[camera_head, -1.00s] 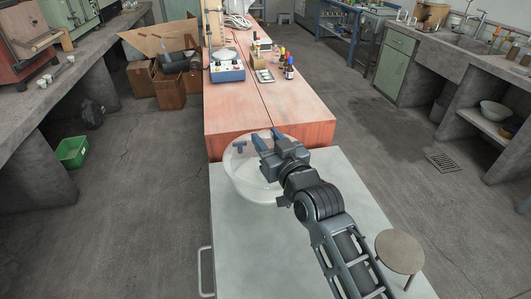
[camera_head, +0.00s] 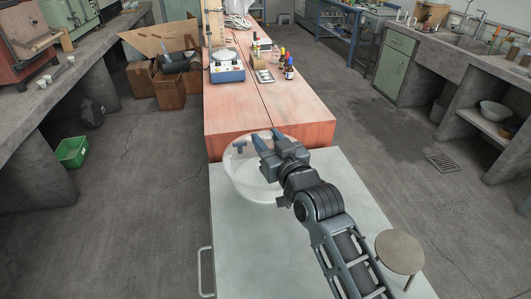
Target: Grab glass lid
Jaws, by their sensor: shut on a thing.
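A clear round glass piece, which I take for the glass lid (camera_head: 243,180), is at the far end of the pale grey bench top (camera_head: 245,245). A small dark T-shaped form shows at its upper left; I cannot tell if it is a knob or something seen through the glass. My gripper (camera_head: 266,138) reaches over the right and far part of the glass. Its two blue-grey fingers stand a little apart, closed on the glass lid. The exact contact is hard to see through the clear glass.
A reddish wooden bench (camera_head: 265,110) adjoins beyond, with a blue-white device (camera_head: 227,72) and small bottles (camera_head: 289,70). A round brown stool seat (camera_head: 400,252) is at the lower right. The near grey top is clear left of my arm.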

